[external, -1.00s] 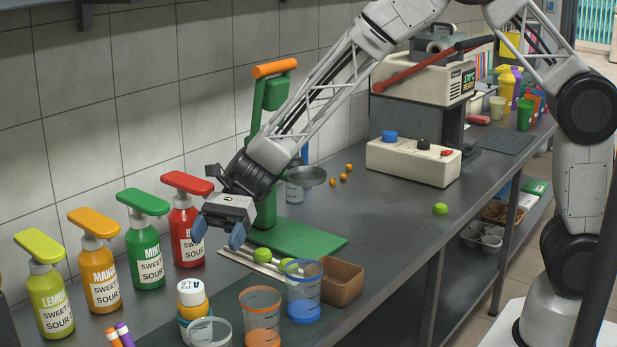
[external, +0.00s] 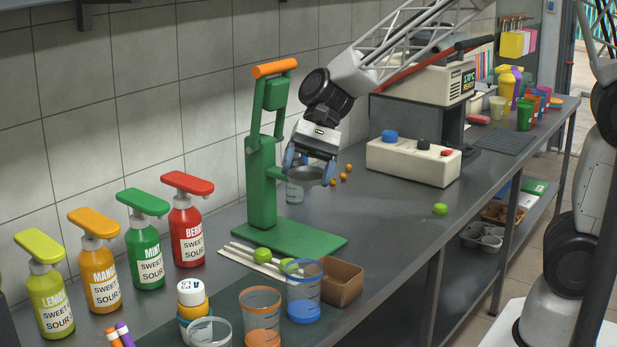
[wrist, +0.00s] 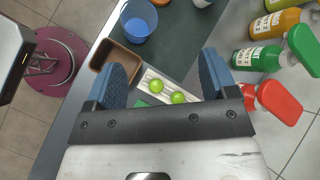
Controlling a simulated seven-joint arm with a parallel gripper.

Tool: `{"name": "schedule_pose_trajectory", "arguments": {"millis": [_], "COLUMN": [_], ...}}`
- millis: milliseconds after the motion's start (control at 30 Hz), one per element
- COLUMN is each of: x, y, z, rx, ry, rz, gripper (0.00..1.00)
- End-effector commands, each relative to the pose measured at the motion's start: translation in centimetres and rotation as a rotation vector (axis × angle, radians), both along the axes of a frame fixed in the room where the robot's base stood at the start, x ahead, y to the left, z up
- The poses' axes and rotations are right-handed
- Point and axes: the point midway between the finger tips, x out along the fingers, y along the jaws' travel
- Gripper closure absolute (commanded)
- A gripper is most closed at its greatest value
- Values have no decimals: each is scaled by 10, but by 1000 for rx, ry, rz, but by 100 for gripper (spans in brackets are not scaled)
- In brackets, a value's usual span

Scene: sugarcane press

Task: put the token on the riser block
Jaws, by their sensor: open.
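I cannot pick out a token or a riser block for certain in either view. My gripper (external: 309,168) is open, with its blue fingers pointing down near the green press's metal bowl (external: 310,178); I cannot tell the depth between them. In the wrist view the space between the fingers (wrist: 163,75) is empty of any held thing. Two green balls (wrist: 155,86) lie beyond the fingers on a pale strip with rods; one also shows in the external view (external: 262,255). A brown open box (external: 342,283) stands beside them, also in the wrist view (wrist: 103,56).
The green press (external: 262,180) stands at the wall. Several pump bottles (external: 188,235) line the left. Blue (external: 303,300) and orange-rimmed (external: 262,318) cups stand in front. A machine with knobs (external: 412,160) is at right. The counter around a lone green ball (external: 440,209) is clear.

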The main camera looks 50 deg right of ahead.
Motion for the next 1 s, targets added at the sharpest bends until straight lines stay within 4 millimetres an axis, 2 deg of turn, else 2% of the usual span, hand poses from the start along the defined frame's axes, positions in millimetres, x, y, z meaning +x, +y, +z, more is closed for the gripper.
{"name": "schedule_pose_trajectory", "arguments": {"millis": [100, 400, 800, 1000], "x": [-21, -78, -159, -198], "y": [-34, -115, -212, -252], "z": [16, 40, 56, 58], "rx": [-53, -213, -463, -596], "ry": [-98, -316, -559, -650], "rz": [52, 200, 413, 522], "gripper": [21, 21, 21, 21]}}
